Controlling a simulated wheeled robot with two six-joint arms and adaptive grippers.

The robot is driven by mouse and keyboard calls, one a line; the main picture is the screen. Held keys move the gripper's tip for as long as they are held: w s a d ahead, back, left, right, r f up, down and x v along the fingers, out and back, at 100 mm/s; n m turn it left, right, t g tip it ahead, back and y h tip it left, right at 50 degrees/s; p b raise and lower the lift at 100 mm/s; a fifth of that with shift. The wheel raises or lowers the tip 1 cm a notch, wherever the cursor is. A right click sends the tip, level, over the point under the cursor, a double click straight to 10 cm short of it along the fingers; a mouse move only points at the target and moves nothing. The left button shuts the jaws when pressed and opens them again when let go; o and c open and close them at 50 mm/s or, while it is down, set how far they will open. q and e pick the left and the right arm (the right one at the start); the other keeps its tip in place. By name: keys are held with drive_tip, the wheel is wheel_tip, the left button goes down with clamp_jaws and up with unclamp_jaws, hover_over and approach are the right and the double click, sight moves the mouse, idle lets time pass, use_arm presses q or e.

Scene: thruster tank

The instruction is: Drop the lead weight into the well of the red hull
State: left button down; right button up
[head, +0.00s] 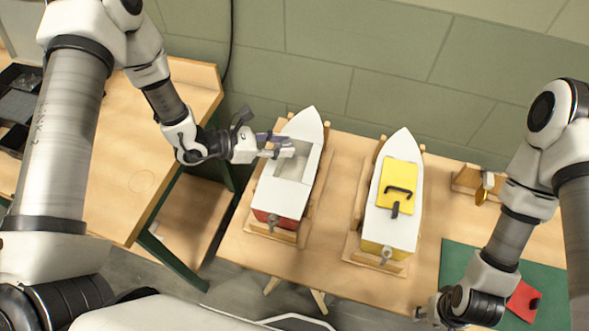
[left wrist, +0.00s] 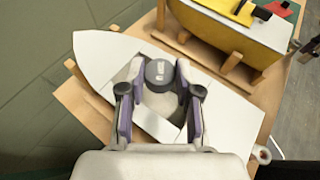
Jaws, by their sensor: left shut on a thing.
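The red hull (head: 267,217) is a boat with a white deck and an open grey well (head: 294,165). It sits in a wooden cradle on the table, and its white deck (left wrist: 98,55) fills much of the left wrist view. My left gripper (head: 286,146) reaches in from the left over the well. In the left wrist view its fingers are shut on the lead weight (left wrist: 160,74), a dark grey round piece, above the well. The weight is not clear in the head view. My right gripper (head: 428,313) is low at the right, its fingers unclear.
A yellow hull (head: 376,247) with a yellow hatch cover (head: 397,180) stands right of the red hull. A red cover (head: 522,301) lies on a green mat (head: 457,262). A wooden stand (head: 468,180) is at the back right. Another bench (head: 190,85) is left.

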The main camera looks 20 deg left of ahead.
use_arm(q)
drive_tip(key=c, duration=0.7)
unclamp_jaws()
drive_tip(key=shift+s+r, duration=0.1)
drive_tip(key=shift+s, duration=0.1)
drive_tip(key=shift+w, duration=0.2)
drive_tip(key=v, duration=1.1)
drive_tip(key=shift+s+a, duration=0.25)
drive_tip(key=shift+a, duration=0.05)
